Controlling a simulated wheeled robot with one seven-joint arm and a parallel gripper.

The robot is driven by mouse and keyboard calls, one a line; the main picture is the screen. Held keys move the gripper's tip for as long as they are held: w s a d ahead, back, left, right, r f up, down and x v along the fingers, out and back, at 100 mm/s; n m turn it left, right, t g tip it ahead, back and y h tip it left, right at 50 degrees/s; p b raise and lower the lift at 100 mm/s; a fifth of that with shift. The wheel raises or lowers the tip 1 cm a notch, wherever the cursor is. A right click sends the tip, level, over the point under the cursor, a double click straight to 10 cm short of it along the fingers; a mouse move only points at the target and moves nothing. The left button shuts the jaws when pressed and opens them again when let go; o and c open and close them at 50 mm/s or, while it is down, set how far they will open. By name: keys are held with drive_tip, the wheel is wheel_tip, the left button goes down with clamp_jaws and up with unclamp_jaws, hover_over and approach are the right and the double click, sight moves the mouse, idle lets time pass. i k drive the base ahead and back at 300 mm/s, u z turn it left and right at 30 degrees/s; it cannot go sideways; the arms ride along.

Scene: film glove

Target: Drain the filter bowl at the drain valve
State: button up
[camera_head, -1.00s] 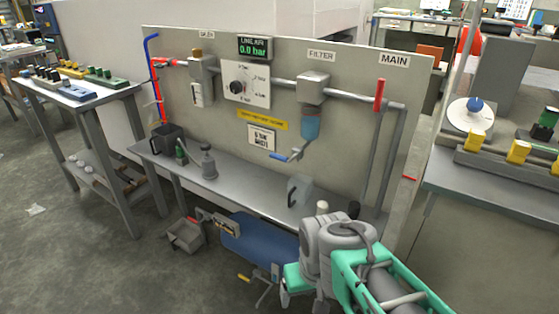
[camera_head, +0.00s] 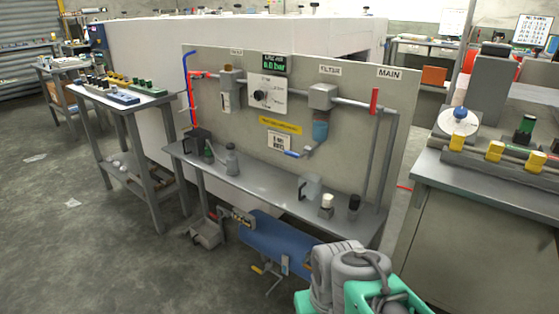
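The filter (camera_head: 322,97), a grey box-shaped housing, hangs on the pipe under the FILTER label. Its blue see-through bowl (camera_head: 320,131) hangs below. A thin line runs from under the bowl down to a blue lever (camera_head: 292,153), which looks like the drain valve; its exact setting is too small to tell. A clear jug (camera_head: 312,187) stands on the bench shelf below, to the right of the lever. The display (camera_head: 275,64) above the dial reads about 0.0 bar. My gripper is not in view; only grey and green parts of my arm show at the bottom right.
The grey shelf (camera_head: 262,185) carries a dark container, small bottles and two small pots. Side benches flank the panel. The floor at left is mostly clear.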

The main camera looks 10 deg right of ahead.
sight(299, 156)
drive_tip(key=u, duration=1)
drive_tip(key=i, duration=0.65)
drive_tip(key=z, duration=0.25)
